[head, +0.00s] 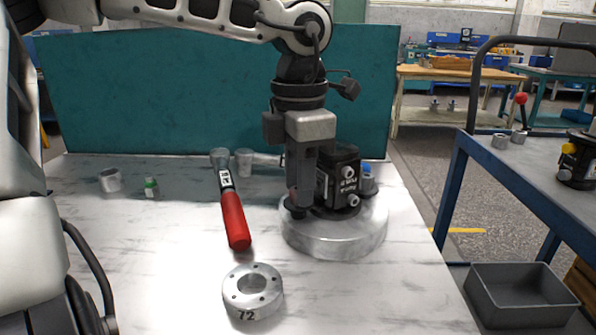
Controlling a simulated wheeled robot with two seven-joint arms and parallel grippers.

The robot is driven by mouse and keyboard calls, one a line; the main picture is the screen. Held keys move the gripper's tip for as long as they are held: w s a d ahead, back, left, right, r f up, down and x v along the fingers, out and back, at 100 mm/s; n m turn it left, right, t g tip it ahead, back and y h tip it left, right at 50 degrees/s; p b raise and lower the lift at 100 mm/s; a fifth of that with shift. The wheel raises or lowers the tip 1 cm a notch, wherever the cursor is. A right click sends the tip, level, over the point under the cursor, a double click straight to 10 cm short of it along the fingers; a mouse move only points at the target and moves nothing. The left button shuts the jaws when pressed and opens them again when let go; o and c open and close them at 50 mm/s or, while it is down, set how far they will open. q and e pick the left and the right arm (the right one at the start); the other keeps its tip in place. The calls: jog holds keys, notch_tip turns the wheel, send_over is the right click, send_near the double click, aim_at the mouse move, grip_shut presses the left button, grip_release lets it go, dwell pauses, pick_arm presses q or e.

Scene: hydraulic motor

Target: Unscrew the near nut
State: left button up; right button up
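A black hydraulic motor (346,180) with white lettering and silver fittings stands on a round silver base (335,235) on the marble-look table. My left gripper (299,208) points down at the motor's left side, its fingertips just above the base's top. The fingers overlap in this view, so I cannot tell if they are open or shut. A small dark part shows at the fingertips; I cannot tell if it is the near nut or a fingertip. The near nut is not clearly visible. My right gripper is not in view.
A red-handled tool (235,220) lies left of the base. A silver flange ring marked 72 (253,291) lies in front. A teal panel (150,95) closes the back; the table's front right is clear.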

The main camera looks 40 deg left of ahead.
pick_arm(q)
jog(key=m+p, duration=0.1)
jog(key=m, duration=0.2)
jog(key=shift+r, duration=0.15)
jog(key=shift+m, duration=0.6)
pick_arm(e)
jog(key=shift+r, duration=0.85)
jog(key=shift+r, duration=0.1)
pick_arm(q)
grip_shut()
jog(key=n+b, duration=0.1)
jog(key=n, duration=0.2)
jog(key=shift+a+b, duration=0.1)
jog(key=shift+b, duration=0.2)
jog(key=n, duration=0.2)
jog(key=shift+n, duration=0.4)
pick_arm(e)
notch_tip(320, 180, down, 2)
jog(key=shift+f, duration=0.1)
